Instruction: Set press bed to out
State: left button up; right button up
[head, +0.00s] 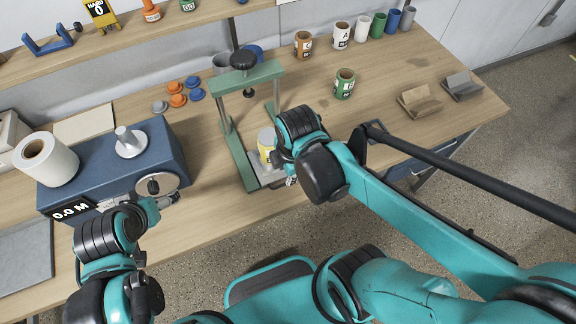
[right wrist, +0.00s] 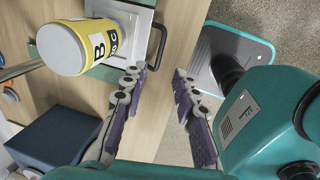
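The green press (head: 240,168) with a black knob (head: 243,60) stands at mid-table in the head view. Its pale metal bed (head: 268,176) is partly hidden by my right arm. In the right wrist view the bed (right wrist: 143,18) carries a yellow can with a grey lid (right wrist: 77,45) and has a dark bar handle (right wrist: 160,45) on its edge. My right gripper (right wrist: 160,72) is open and empty, its fingertips close to the handle, which lies just beyond them. My left gripper (head: 168,199) is by the blue machine's front; its fingers are too small to read.
The blue machine (head: 165,150), reading 0.0 M, stands left with a white paper roll (head: 46,160). Several labelled cans, including a green one (head: 344,84), stand at the back right. Orange and blue discs (head: 177,93) lie behind the machine.

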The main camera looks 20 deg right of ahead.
jog(key=shift+s+r, duration=0.15)
jog(key=shift+r, duration=0.55)
jog(key=shift+s+r, duration=0.1)
jog(key=shift+r, duration=0.6)
jog(key=d+m+t, duration=0.1)
jog(key=m, duration=0.5)
jog(key=w+r+m+t+b, duration=0.1)
jog(key=m+t, duration=0.1)
jog(key=m, duration=0.4)
jog(key=d+m+t, duration=0.1)
jog(key=m+t, duration=0.1)
jog(key=m, duration=0.4)
jog(key=shift+w+d+r+m+b, duration=0.25)
jog(key=shift+w+d+m+b, duration=0.05)
jog(key=shift+d+b, duration=0.1)
dwell(0.3)
